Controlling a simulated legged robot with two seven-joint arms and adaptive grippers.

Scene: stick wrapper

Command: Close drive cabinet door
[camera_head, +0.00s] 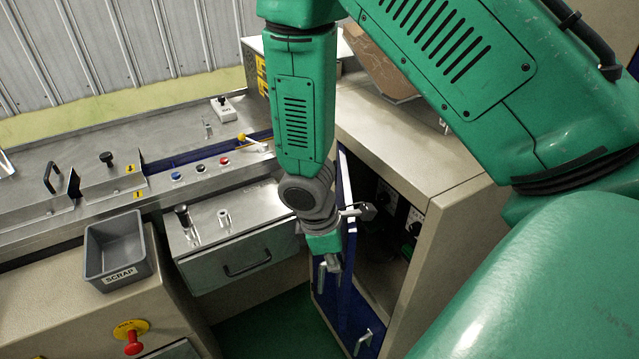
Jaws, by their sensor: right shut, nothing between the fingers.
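The drive cabinet (455,225) is a beige box on the right. Its front opening shows dark inner parts. The cabinet door (347,300), with a dark blue face and a pale edge, stands open in front of the opening. A metal handle (363,343) shows low on it. My right arm reaches down from the top, and my right gripper (331,264) is shut and empty at the door's left side. I cannot tell whether it touches the door. The wrist hides part of the door's upper edge. My left gripper is out of view.
A grey SCRAP bin (117,250) stands on the left of the bench. A drawer with a dark handle (247,263) is left of the door. A red button (133,347) sits at the lower left. Green floor (265,325) is clear below the drawer.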

